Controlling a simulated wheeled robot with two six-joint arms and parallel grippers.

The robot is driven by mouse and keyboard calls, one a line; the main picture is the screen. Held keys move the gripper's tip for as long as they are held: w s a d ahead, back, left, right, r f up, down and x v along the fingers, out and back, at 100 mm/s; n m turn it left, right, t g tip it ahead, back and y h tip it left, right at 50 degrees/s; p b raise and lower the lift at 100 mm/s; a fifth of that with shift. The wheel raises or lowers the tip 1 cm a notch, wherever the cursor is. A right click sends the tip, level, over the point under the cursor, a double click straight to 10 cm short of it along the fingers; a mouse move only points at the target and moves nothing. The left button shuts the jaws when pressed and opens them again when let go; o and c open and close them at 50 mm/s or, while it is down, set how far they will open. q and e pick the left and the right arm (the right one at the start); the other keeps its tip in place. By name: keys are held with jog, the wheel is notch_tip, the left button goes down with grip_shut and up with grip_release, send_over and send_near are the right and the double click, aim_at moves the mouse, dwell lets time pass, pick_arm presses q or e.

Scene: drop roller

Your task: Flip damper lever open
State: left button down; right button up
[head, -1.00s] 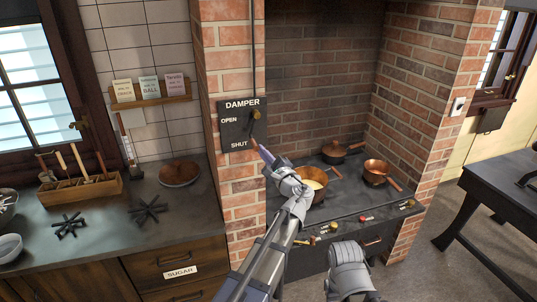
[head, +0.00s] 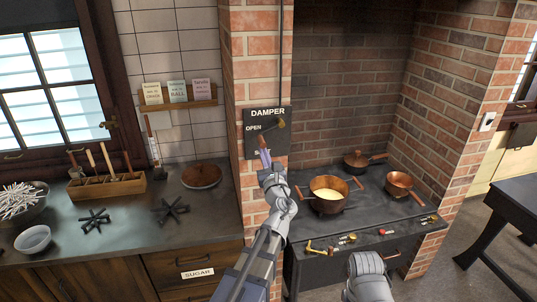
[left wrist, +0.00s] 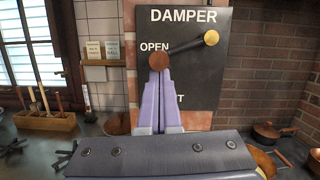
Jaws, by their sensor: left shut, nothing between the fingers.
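The black damper plate (head: 281,150) is fixed to the brick pillar, and it fills the upper middle of the left wrist view (left wrist: 220,80). The black lever (left wrist: 188,46) runs from its brass hub (left wrist: 210,37) left and slightly down, beside the word OPEN. A round copper-brown knob (left wrist: 158,62) shows at the lever's left end. My left gripper (head: 264,152) is shut and empty, its lilac fingertips (left wrist: 159,75) right at the knob from below; I cannot tell whether they touch it. The fingers hide part of SHUT. My right gripper is out of view.
The stove (head: 375,212) with copper pans stands right of the pillar. Left is a counter (head: 130,222) with a utensil box (head: 107,187), black trivets and a copper bowl (head: 202,176). A card shelf (head: 178,103) hangs above.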

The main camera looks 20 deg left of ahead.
pick_arm(q)
jog(key=shift+s+a+r+m, duration=0.1)
jog(key=shift+a+r+m, duration=0.05)
jog(key=shift+r+m, duration=0.2)
jog(key=shift+s+a+r+p, duration=0.15)
jog(key=shift+r+p, duration=0.1)
jog(key=shift+p, duration=0.15)
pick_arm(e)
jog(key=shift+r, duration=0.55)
pick_arm(q)
jog(key=shift+r, duration=0.1)
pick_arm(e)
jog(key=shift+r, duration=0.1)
